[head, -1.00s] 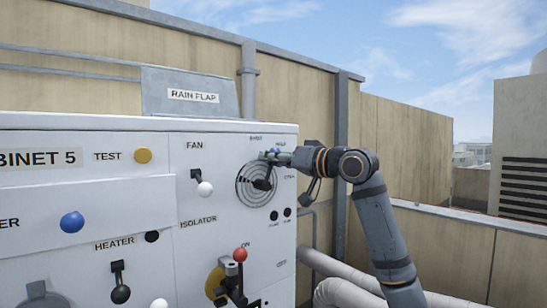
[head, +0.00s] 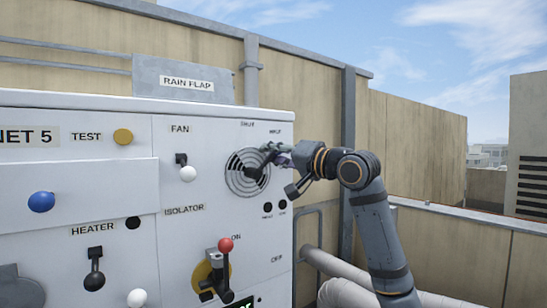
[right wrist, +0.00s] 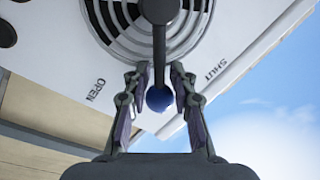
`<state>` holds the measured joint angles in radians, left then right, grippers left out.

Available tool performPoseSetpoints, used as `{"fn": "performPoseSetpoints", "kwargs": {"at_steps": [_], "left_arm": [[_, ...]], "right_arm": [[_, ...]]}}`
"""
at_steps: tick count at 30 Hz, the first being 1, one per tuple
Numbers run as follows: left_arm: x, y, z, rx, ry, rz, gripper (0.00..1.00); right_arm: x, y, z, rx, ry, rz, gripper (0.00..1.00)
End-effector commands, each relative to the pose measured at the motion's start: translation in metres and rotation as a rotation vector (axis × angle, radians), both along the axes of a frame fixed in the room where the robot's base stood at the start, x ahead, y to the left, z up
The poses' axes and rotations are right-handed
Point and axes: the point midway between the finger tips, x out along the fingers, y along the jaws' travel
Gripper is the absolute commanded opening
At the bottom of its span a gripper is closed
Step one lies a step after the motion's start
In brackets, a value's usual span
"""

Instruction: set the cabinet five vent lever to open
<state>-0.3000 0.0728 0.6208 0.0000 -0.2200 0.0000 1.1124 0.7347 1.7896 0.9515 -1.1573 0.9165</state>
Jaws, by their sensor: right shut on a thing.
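The vent lever is a dark arm with a blue ball knob (right wrist: 159,98), pivoting over a round slotted vent (head: 238,178) on the white cabinet 5 (head: 110,188). My right gripper (head: 277,154) is at the lever's outer end; in the right wrist view its fingers (right wrist: 161,80) are closed around the lever by the knob. In the head view the lever points up and right, near the HALF mark (head: 274,132). The SHUT mark (head: 247,124) is above the vent. In the right wrist view OPEN (right wrist: 95,89) and SHUT (right wrist: 215,70) lie on either side of the lever.
The fan switch (head: 187,169), the isolator handle with a red knob (head: 226,245) and the heater lever (head: 95,275) are on the same panel. Pipes (head: 345,290) run at the lower right. A grey post (head: 347,110) stands behind my right arm.

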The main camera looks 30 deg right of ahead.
Motion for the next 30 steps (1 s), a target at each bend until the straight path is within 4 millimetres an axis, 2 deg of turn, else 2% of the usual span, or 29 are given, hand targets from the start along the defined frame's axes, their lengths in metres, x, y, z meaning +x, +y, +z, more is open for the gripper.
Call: {"fn": "performPoseSetpoints", "kwargs": {"at_steps": [1, 3, 12, 20, 30], "left_arm": [[0.0, 0.003, -0.01, 0.004, 0.0, -0.002, 0.0], [0.0, 0.007, -0.016, 0.008, 0.0, -0.003, 0.0], [0.0, 0.009, -0.037, 0.01, 0.0, -0.003, 0.0], [0.0, 0.006, -0.044, 0.007, 0.0, -0.002, 0.0], [0.0, 0.004, -0.045, 0.005, 0.001, -0.001, 0.0]], "right_arm": [[-0.001, -0.003, -0.005, 0.037, -0.003, -0.004, 0.0], [0.0, -0.005, -0.008, 0.092, 0.001, -0.003, 0.0], [0.0, -0.012, -0.015, 0.279, 0.012, -0.005, 0.0], [-0.001, -0.015, -0.017, 0.359, 0.016, -0.005, 0.0], [-0.001, -0.016, -0.016, 0.376, 0.017, -0.006, 0.0]]}}
